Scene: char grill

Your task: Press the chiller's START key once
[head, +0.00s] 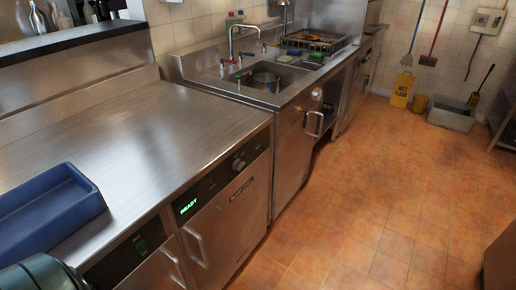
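A steel under-counter unit, which looks like the chiller (228,213), stands at lower centre. Its black front panel carries a green display reading READY (188,207) and a round knob (238,164). A second dark panel (110,268) to the left bears a small green-marked spot (141,245), too small to read. I cannot make out a START label on either panel. Neither of my grippers shows in the head view.
A blue tray (88,200) sits on the steel counter (150,110) at left. A dark rounded shape fills the bottom-left corner. Beyond are a sink (270,90) and a yellow wet-floor sign (402,90). The tiled floor (370,190) in front is clear.

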